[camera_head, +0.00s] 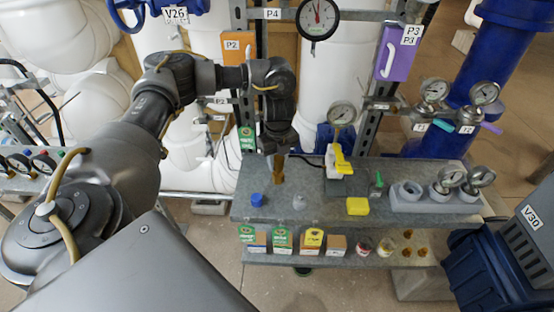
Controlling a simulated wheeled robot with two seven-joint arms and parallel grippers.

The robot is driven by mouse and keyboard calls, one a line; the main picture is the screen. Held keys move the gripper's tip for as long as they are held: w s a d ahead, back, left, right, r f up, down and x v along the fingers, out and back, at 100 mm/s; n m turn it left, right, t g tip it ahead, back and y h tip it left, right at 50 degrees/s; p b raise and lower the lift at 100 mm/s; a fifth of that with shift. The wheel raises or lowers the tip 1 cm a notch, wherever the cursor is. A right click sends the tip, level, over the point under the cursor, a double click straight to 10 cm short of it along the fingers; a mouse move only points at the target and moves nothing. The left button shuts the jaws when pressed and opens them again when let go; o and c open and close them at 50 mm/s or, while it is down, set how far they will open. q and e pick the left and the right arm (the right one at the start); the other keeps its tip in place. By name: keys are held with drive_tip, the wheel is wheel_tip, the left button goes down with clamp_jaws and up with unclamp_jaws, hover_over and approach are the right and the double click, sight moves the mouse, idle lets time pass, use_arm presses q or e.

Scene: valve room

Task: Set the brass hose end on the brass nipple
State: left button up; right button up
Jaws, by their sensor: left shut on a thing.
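My left gripper (279,157) points down over the back left part of the grey bench and is shut on a brass-coloured piece (279,176), which looks like the brass hose end. The piece hangs upright below the fingers. I cannot tell whether its lower end touches the bench or is just above it. I cannot make out a separate brass nipple; it may be hidden under or behind the held piece. A blue fitting (257,200) and a pale grey fitting (299,202) stand on the bench in front of the gripper. My right gripper is not in view.
Small boxes and jars line the lower shelf (345,260). A rail with a black gauge (317,18) stands behind.

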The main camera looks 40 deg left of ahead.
use_arm(q)
drive_tip(key=shift+p, duration=0.35)
drive_tip(key=shift+f, duration=0.25)
idle(0.6)
drive_tip(key=shift+f, duration=0.25)
drive_tip(key=shift+f, duration=0.45)
idle(0.4)
drive_tip(key=o, duration=0.9)
drive_tip(key=shift+o, duration=0.2)
